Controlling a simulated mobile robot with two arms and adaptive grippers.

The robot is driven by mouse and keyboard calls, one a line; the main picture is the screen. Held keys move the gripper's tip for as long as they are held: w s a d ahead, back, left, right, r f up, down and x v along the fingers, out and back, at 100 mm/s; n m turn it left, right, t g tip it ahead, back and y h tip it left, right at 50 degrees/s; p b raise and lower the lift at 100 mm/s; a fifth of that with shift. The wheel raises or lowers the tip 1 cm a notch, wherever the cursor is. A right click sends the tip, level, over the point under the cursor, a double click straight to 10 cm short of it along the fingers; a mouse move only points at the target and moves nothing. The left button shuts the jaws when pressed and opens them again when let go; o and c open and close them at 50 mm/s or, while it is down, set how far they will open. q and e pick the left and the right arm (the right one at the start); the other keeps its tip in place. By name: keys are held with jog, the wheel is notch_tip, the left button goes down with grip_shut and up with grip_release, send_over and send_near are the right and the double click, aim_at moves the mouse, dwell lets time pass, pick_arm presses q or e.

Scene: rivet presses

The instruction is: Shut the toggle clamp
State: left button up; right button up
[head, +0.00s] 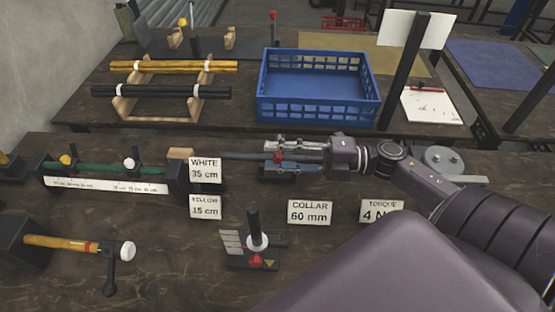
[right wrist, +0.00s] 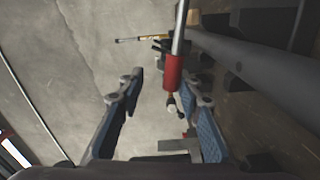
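The toggle clamp shows in part at the right end of a dark bar on the bench; its red handle (head: 278,157) is by my right fingertips. In the right wrist view a red grip (right wrist: 173,72) on a metal rod shows between the spread blue-padded fingers, nearer the right one. My right gripper (head: 275,154) reaches in from the right, lies almost level, and is open; it also shows in the right wrist view (right wrist: 166,88). I cannot tell whether a finger touches the handle. My gripper hides much of the clamp's body. My left gripper is out of view.
A small dark press with a red part (head: 256,245) stands in front. Sign cards (head: 310,212) stand right of it. A blue crate (head: 318,108) and rods on a wooden rack (head: 125,106) are behind. A white-knobbed crank (head: 127,251) is front left.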

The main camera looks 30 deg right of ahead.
notch_tip(320, 180, up, 8)
jog(key=shift+r, duration=0.1)
